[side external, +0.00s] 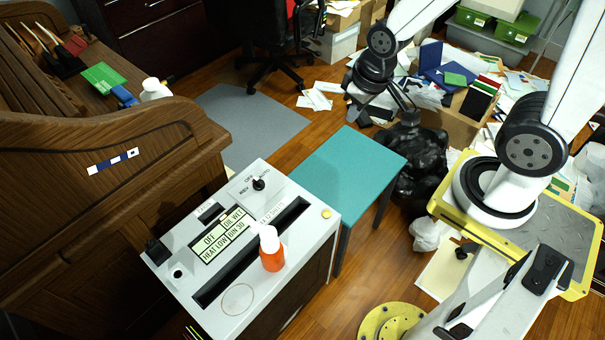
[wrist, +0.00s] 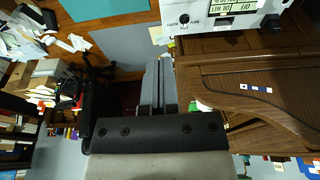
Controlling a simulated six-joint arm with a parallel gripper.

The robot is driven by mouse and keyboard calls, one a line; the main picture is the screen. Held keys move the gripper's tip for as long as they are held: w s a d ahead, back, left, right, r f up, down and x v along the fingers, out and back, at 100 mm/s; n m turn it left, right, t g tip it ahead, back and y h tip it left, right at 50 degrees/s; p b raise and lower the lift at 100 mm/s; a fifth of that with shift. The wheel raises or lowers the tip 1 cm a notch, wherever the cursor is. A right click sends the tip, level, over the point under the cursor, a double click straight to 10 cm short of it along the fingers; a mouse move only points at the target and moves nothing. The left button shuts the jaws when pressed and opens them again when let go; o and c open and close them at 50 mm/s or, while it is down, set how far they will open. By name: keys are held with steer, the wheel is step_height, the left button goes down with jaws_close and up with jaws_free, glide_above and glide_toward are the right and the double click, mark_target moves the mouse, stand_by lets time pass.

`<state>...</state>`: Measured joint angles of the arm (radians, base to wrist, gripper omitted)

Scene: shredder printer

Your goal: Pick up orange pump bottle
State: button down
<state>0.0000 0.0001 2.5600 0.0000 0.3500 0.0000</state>
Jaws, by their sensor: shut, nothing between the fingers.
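The orange pump bottle (side external: 272,252) has a white pump top and stands upright on the white shredder top (side external: 237,300), beside its dark slot. The bottle does not show in the wrist view. My gripper (side external: 407,103) is far from the bottle, up and to the right of it in the side view, near the black bag. In the wrist view my gripper (wrist: 158,80) has its two grey fingers together with nothing between them. Part of the white machine's panel (wrist: 222,12) shows at the top of that view.
A wooden roll-top desk (side external: 90,200) stands left of the shredder and also fills the right of the wrist view (wrist: 250,70). A teal table (side external: 345,170) and a black bag (side external: 412,160) are at its right. Papers and boxes clutter the back. The teal tabletop is clear.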

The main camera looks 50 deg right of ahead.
stand_by(0.4)
jaws_free()
